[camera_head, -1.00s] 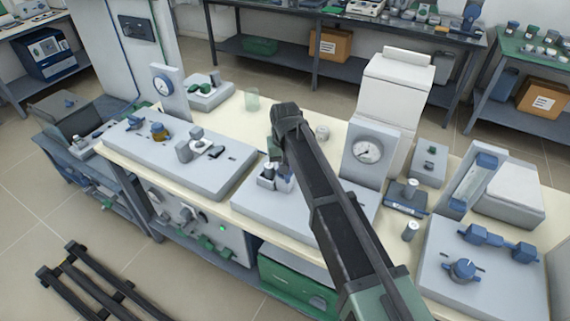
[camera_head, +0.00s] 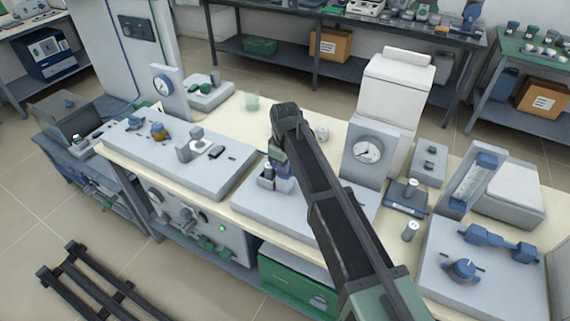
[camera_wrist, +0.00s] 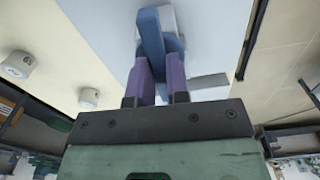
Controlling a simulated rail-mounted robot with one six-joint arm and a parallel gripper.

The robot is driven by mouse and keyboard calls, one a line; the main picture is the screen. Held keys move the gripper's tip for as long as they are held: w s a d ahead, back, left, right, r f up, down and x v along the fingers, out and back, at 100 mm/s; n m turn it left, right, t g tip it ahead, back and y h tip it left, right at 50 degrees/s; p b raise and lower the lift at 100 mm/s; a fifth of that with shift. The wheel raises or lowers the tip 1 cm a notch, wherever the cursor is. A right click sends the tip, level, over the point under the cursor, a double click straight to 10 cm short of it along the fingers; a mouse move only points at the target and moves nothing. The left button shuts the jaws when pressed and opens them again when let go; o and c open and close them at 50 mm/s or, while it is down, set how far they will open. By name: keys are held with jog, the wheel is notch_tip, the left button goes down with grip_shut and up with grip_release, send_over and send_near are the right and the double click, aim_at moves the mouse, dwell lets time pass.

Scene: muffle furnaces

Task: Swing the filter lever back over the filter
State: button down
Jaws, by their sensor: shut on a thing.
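A blue lever (camera_wrist: 151,34) shows at the top of the wrist view, on a pale block (camera_wrist: 171,20) that appears to be the filter's body. My gripper (camera_wrist: 160,62) has two purple fingers shut on the lever, one on each side. In the head view my gripper (camera_head: 283,170) is low over a light grey panel (camera_head: 243,200), beside a small grey fitting (camera_head: 267,171). My arm hides much of this panel and most of the lever in the head view. I cannot tell the lever's exact angle over the filter.
A dial gauge (camera_head: 368,150) stands right of my arm, before a white box (camera_head: 394,90). Another panel (camera_head: 215,178) with small fittings lies to the left. A panel with blue valves (camera_head: 463,270) is at the right. Two white round caps (camera_wrist: 18,65) show in the wrist view.

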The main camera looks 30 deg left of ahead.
jog(key=shift+n, duration=0.5)
jog(key=c, duration=1.1)
grip_release()
notch_tip(320, 180, up, 11)
jog(key=p, duration=1.1)
jog(key=shift+f, duration=0.1)
